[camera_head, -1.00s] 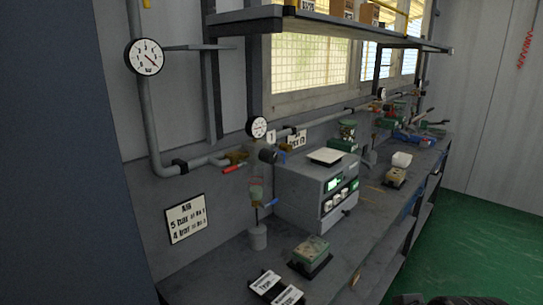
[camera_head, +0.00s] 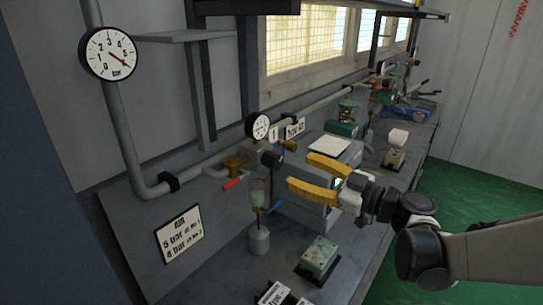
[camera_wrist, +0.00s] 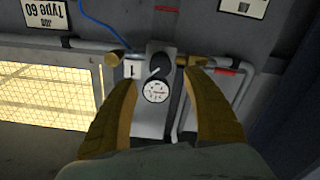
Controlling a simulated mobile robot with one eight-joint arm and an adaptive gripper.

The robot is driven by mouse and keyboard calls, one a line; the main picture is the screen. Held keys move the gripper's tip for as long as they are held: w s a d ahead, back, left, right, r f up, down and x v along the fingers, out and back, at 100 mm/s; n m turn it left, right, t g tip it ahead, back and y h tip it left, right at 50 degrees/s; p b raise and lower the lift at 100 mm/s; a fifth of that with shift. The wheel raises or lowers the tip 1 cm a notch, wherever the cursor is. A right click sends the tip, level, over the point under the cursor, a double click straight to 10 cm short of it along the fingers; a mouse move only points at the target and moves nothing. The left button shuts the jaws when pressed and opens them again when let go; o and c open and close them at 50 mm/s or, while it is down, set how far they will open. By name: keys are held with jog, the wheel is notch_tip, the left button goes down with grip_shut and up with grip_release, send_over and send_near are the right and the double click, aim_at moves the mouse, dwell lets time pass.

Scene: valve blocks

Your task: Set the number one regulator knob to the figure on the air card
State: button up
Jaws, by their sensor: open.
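The air card (camera_head: 181,236), a white plate, hangs on the wall and reads 5 bar at No 1 and 4 bar at No 2. The number one regulator has a small round gauge (camera_head: 257,125), a plate marked 1 (camera_head: 274,133) and a dark knob (camera_head: 272,158). My gripper (camera_head: 300,172) has yellow fingers, spread and empty, to the right of the knob. In the wrist view, the gauge (camera_wrist: 156,91), the plate (camera_wrist: 131,70) and the dark knob (camera_wrist: 160,56) show between my open fingers (camera_wrist: 160,78). The small needle is too small to read.
A red-handled valve (camera_head: 233,183) and a glass-bowl filter (camera_head: 257,197) are close by the regulator. A grey instrument box (camera_head: 328,148) stands behind my gripper. A green block (camera_head: 319,255) sits on the bench. A large bar gauge (camera_head: 110,54) hangs upper left.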

aim_at(279, 162)
jog(key=b+x, duration=0.1)
jog(key=x, duration=0.8)
jog(key=c, duration=1.2)
